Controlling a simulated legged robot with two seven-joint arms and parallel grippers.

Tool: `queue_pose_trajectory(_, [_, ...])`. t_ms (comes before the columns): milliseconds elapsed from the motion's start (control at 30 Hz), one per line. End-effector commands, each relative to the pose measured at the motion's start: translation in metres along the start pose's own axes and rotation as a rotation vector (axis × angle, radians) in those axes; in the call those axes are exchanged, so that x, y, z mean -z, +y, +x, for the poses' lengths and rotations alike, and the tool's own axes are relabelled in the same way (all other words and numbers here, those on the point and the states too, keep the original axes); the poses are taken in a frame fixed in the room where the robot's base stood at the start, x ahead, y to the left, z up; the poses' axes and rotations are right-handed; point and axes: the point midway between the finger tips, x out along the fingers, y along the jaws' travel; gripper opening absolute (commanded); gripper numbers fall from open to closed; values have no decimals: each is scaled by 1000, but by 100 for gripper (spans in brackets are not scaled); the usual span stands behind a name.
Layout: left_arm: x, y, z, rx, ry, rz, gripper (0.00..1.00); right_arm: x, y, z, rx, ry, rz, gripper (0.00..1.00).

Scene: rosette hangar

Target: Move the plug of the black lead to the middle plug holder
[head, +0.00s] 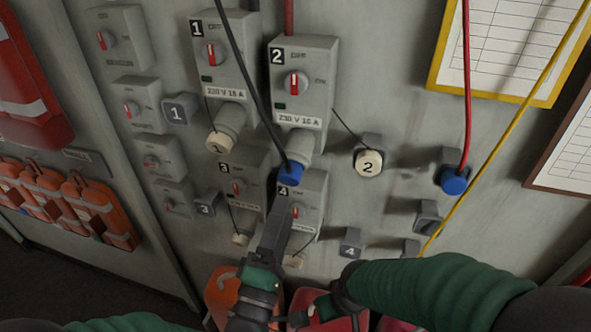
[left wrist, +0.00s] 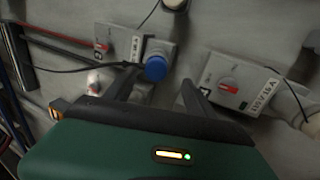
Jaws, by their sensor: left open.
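The black lead (head: 247,75) hangs from above to its blue plug (head: 291,174), which sits at the socket under switch box 2 (head: 305,65). The blue plug also shows in the left wrist view (left wrist: 156,68), ahead of and between the finger tips. My left gripper (head: 275,212) is open, below the plug in the head view and apart from it. The middle plug holder (head: 428,213), grey and empty, is on the wall to the right. My right arm (head: 430,292) comes in from the right; its jaws are not clear.
The upper holder bears the red lead's blue plug (head: 453,181). The yellow lead (head: 500,140) runs down past the middle holder to the lower holder (head: 411,247). Cap 2 (head: 368,163) hangs on its own holder between. Boxes 3 (head: 240,170) and 4 (head: 310,185) sit below.

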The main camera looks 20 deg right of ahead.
Motion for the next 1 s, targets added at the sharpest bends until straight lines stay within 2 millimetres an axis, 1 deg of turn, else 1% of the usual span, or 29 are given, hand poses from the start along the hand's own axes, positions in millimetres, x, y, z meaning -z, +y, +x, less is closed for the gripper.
queue_pose_trajectory(167, [2, 4, 20, -1, 1, -2, 64, 2, 0, -10, 0, 0, 0, 36])
queue_pose_trajectory(333, [1, 3, 47, 0, 1, 0, 64, 5, 0, -21, 0, 0, -1, 36])
queue_pose_trajectory(400, [1, 0, 57, 0, 2, 2, 64, 4, 0, -17, 0, 0, -1, 36])
queue_pose_trajectory(500, [1, 0, 70, -1, 1, 2, 64, 4, 0, -16, 0, 0, -1, 36])
queue_pose_trajectory(600, [0, 0, 79, 0, 1, 2, 64, 4, 0, -16, 0, 0, 0, 36])
queue_pose_trajectory(767, [0, 0, 86, 2, 0, 2, 64, 4, 0, -16, 0, 0, 0, 36])
queue_pose_trajectory(1000, [2, 0, 85, 1, 1, 2, 64, 4, 0, -16, 0, 0, 0, 36])
